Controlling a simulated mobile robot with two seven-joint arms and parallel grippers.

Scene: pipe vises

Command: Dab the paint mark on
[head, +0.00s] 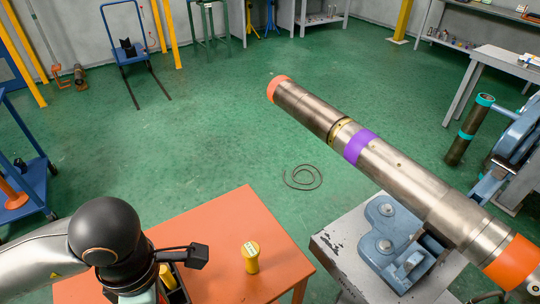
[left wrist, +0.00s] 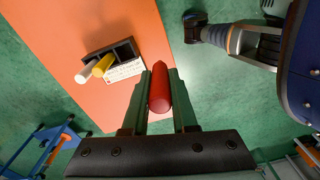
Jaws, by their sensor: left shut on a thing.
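My left gripper (left wrist: 160,97) is shut on a red paint marker (left wrist: 159,87), a rounded red cylinder that sticks out between the two green fingers in the left wrist view. In the head view my left wrist is at the lower left over the orange table (head: 215,215), and the fingers and red marker cannot be made out. A long steel pipe (head: 410,180) rests tilted in the blue vise (head: 385,242) at the right, apart from my left arm. It has a purple band (head: 360,147), a brass ring and orange ends. I cannot make out a separate paint mark. My right gripper is not in view.
A yellow cylinder (head: 250,257) stands on the orange table. A black tray (left wrist: 113,53) there holds a yellow and a white cylinder, with a printed card beside it. A coiled cable (head: 302,177) lies on the green floor.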

